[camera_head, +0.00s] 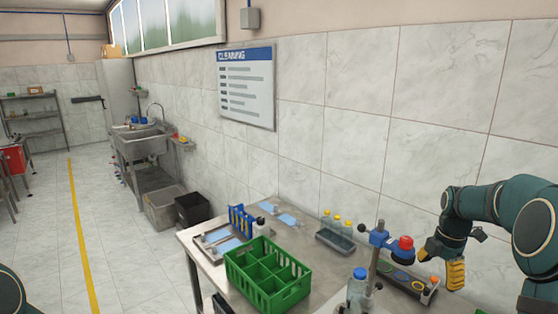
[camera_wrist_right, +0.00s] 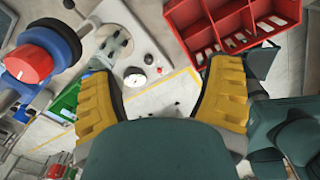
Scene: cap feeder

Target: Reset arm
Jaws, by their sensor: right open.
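My right arm comes in from the right in the head view, bent beside the bench. Its right gripper (camera_head: 441,264) has yellow finger pads and hangs right of the blue and red device on a post (camera_head: 383,238). In the wrist view the right gripper (camera_wrist_right: 162,88) has its two yellow fingers spread wide with nothing between them. The device's red knob (camera_wrist_right: 28,62) is left of the fingers in the wrist view, apart from them. My left gripper is out of view; only a bit of my left arm shows at the lower left corner.
On the steel bench (camera_head: 205,262) stand a green divided crate (camera_head: 268,290), a clear blue-capped bottle (camera_head: 358,288), a tray of yellow-capped bottles (camera_head: 335,240) and a dark tray with rings (camera_head: 402,280). A red divided crate (camera_wrist_right: 205,35) shows in the wrist view.

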